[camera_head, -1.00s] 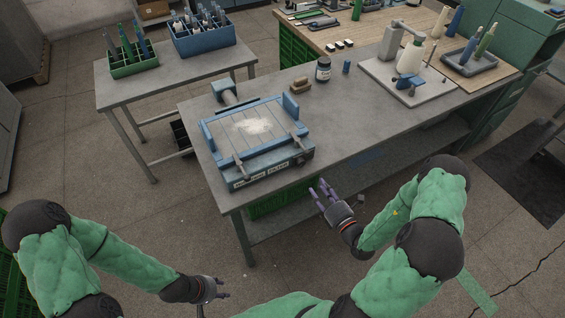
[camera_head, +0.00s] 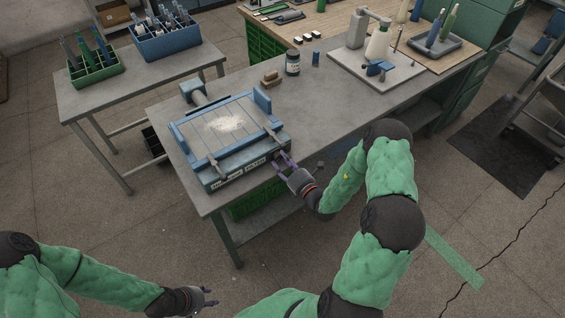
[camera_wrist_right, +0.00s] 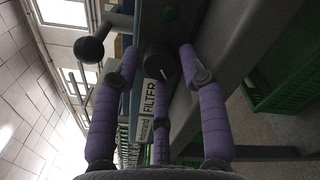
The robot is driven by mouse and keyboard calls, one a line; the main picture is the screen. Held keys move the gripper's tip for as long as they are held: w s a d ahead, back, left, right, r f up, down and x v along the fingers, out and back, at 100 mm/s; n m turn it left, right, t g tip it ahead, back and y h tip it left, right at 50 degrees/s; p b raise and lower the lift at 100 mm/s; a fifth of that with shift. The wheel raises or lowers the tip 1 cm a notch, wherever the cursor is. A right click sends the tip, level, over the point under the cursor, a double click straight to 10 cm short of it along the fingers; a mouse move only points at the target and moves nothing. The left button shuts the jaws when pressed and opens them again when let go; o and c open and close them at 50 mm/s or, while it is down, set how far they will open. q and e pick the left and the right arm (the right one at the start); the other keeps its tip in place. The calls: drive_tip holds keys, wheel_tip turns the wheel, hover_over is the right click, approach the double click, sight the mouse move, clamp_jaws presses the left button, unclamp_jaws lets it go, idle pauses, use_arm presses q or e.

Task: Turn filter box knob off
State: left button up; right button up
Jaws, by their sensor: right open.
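The blue filter box (camera_head: 246,174) sits at the near left corner of the grey workbench, with pale powder on its slatted top. Its dark round knob (camera_wrist_right: 160,66) with a white pointer line shows in the right wrist view, beside the FILTER label (camera_wrist_right: 149,98). My right gripper (camera_head: 284,160) is open at the right end of the box's front panel, its purple fingers around the knob's sides. I cannot tell whether they touch it. In the head view the fingers hide the knob. My left gripper (camera_head: 211,296) looks open and empty, low over the floor, away from the bench.
A black ball-ended lever (camera_wrist_right: 92,49) sticks out near the knob. A dark jar (camera_head: 292,63) and a brown block (camera_head: 271,78) stand behind the box. A side table (camera_head: 80,97) at left holds bins. Green crates are under the bench (camera_head: 330,128).

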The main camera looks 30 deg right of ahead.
drive_tip(key=shift+w, duration=0.2)
clamp_jaws()
drive_tip(key=shift+r, duration=0.1)
drive_tip(key=shift+r+n+p, duration=0.1)
drive_tip(key=shift+n+p, duration=0.55)
drive_tip(key=shift+n, duration=0.35)
drive_tip(key=n+p, duration=0.1)
drive_tip(key=n, duration=0.1)
drive_tip(key=shift+w+n, duration=0.1)
drive_tip(key=shift+n, duration=0.2)
drive_tip(key=n+p, duration=0.1)
drive_tip(key=n, duration=0.2)
drive_tip(key=shift+d+r, duration=0.1)
drive_tip(key=shift+n+p, duration=0.4)
drive_tip(key=shift+n, duration=1.3)
